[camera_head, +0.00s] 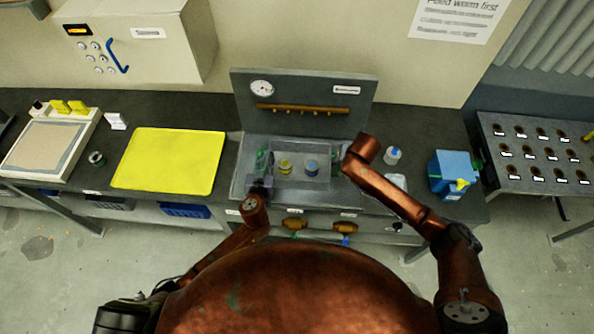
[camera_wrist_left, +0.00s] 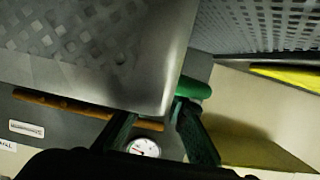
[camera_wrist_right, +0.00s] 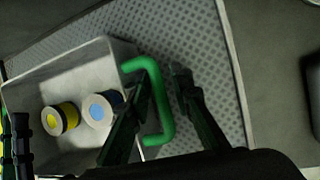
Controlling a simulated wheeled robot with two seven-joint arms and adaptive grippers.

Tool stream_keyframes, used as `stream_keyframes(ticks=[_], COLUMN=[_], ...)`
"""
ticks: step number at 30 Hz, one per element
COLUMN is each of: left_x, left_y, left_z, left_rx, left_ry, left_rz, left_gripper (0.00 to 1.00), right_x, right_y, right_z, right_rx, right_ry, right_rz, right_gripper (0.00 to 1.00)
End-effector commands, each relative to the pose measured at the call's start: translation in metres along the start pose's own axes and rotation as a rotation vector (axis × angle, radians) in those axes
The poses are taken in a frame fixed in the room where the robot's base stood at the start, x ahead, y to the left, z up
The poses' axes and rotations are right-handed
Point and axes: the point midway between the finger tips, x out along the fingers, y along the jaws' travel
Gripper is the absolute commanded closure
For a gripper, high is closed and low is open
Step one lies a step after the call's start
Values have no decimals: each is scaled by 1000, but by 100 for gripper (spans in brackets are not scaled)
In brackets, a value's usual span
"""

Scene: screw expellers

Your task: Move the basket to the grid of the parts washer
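The basket (camera_head: 318,180) is a grey tray with green end handles, and it stands in the parts washer (camera_head: 236,180) in front of the gauge panel. It holds a yellow-banded part (camera_wrist_right: 60,118) and a blue-centred part (camera_wrist_right: 98,112). A perforated grid surface (camera_wrist_right: 205,45) shows beside it. My right gripper (camera_wrist_right: 160,85) is open, with its fingers on both sides of the basket's right green handle (camera_wrist_right: 162,108). My left gripper (camera_wrist_left: 154,107) is at the left end. Its fingers are apart, close to a green handle (camera_wrist_left: 195,88); whether the handle lies between them is unclear.
A yellow mat (camera_head: 170,160) and a tray-like device (camera_head: 45,150) lie left on the counter. A small white bottle (camera_head: 392,155) and a blue box (camera_head: 453,172) stand right. The upright back panel (camera_head: 300,90) has a gauge and a brown pipe. A rack of sockets is far right.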

Motion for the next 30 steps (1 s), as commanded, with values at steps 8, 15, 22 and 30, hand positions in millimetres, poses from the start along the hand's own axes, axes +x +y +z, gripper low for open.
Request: stream_keyframes(ticks=[8,15,22,30], left_x=[0,-16,-52,-78], left_y=[1,2,2,1], left_z=[0,1,1,0], left_rx=[-1,-3,-5,-1], left_ry=[0,-2,-1,0], left_rz=[2,3,4,2], left_gripper=[78,78,78,78], right_x=[0,0,0,0], right_y=[2,3,3,3], right_z=[0,0,-1,-1], right_rx=[-1,-2,-2,-2], right_ry=[0,0,1,0], right_rz=[3,5,5,6], right_gripper=[74,74,74,74])
